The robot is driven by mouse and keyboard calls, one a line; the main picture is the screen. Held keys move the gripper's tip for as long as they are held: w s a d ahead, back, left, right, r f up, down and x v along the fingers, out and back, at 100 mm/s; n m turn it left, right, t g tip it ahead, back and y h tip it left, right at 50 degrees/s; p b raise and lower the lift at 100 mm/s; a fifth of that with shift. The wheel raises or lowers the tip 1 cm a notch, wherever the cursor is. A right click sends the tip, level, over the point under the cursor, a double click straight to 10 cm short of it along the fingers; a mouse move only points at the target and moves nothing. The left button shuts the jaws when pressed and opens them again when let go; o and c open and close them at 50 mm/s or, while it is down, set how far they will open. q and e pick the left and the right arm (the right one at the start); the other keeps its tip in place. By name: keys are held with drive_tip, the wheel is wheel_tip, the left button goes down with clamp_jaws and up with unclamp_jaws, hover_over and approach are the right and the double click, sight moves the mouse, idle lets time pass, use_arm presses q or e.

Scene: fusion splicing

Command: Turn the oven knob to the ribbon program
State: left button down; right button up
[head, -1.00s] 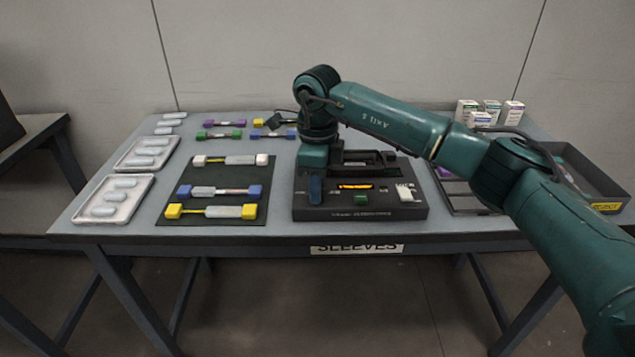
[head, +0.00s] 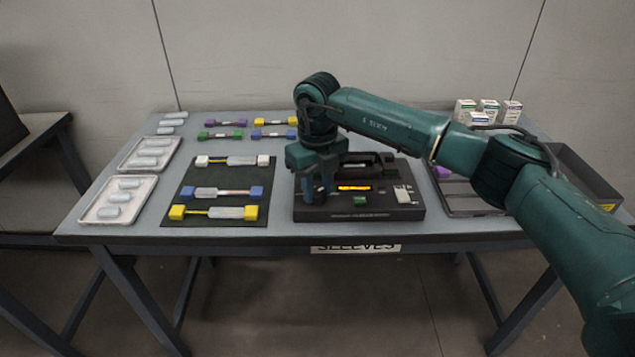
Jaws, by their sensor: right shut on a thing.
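The oven is a black box (head: 360,214) at the front middle of the table. Its top has a lit orange display (head: 354,188), a green button (head: 360,201) and a light switch-like piece (head: 402,195). My right gripper (head: 316,196) points down over the oven's left part and is shut on the knob there. The knob is mostly hidden by the fingers, so its pointer and any program marks cannot be read. My left gripper is not in view.
A dark mat (head: 262,203) with several splice pieces lies left of the oven. Two trays (head: 86,216) of sleeves are further left. A dark bin (head: 606,196) and small white boxes (head: 487,108) are at the right. My right arm crosses above the table's right side.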

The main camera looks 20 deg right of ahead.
sight(317, 192)
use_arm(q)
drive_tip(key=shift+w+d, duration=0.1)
use_arm(e)
drive_tip(key=shift+r+m, duration=0.1)
drive_tip(key=shift+m, duration=0.5)
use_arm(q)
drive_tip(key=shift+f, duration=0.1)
use_arm(e)
drive_tip(key=o, duration=1)
drive_tip(key=shift+c, duration=0.2)
use_arm(q)
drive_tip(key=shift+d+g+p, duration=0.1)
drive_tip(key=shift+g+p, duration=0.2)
drive_tip(key=shift+p, duration=0.1)
use_arm(e)
wheel_tip(317, 192, up, 13)
